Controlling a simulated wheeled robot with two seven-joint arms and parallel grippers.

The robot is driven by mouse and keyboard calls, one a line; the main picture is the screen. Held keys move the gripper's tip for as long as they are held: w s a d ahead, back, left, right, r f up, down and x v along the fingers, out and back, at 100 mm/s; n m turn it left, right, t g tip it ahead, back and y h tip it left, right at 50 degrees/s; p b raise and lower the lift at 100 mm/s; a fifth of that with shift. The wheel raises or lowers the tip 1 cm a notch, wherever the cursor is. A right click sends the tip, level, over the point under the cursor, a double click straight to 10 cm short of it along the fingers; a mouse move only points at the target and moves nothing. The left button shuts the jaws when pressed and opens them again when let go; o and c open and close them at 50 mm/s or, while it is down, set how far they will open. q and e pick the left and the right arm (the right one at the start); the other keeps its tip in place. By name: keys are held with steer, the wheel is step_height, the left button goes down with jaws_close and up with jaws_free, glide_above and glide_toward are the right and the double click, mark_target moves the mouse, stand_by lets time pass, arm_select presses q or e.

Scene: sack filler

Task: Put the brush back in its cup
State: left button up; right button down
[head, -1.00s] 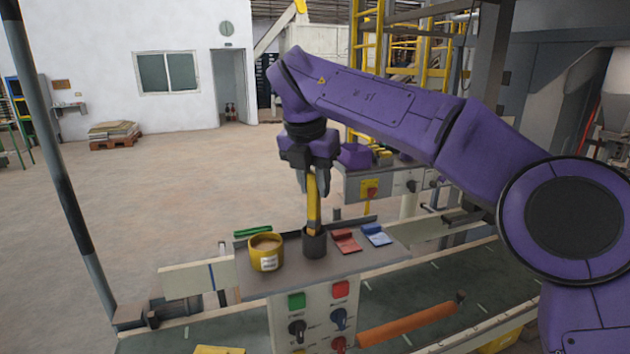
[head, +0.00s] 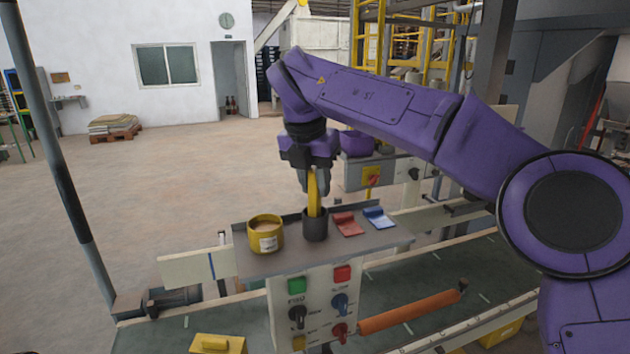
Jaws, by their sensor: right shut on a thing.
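The brush shows as an upright yellow handle (head: 313,190). Its lower end is inside the dark grey cup (head: 315,226), which stands on the small grey shelf (head: 262,262) above the control panel. My right gripper (head: 313,180) points down over the cup and is shut on the upper part of the handle. The brush's lower end is hidden by the cup wall, so I cannot tell if it touches the bottom. My left gripper is not in view.
A yellow tin (head: 266,236) stands left of the cup. A red pad (head: 347,224) and a blue pad (head: 379,217) lie to its right. Buttons and knobs sit on the panel (head: 318,305) below. An orange roller (head: 410,312) lies by the conveyor.

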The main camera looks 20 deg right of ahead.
steer(key=shift+f+b, duration=0.4)
steer(key=shift+f, duration=0.05)
steer(key=c, duration=0.8)
jaws_free()
steer(key=shift+r, duration=0.1)
steer(key=p+v, duration=0.2)
steer(key=v, duration=0.8)
steer(key=shift+r+p, duration=0.25)
steer(key=shift+p, duration=0.15)
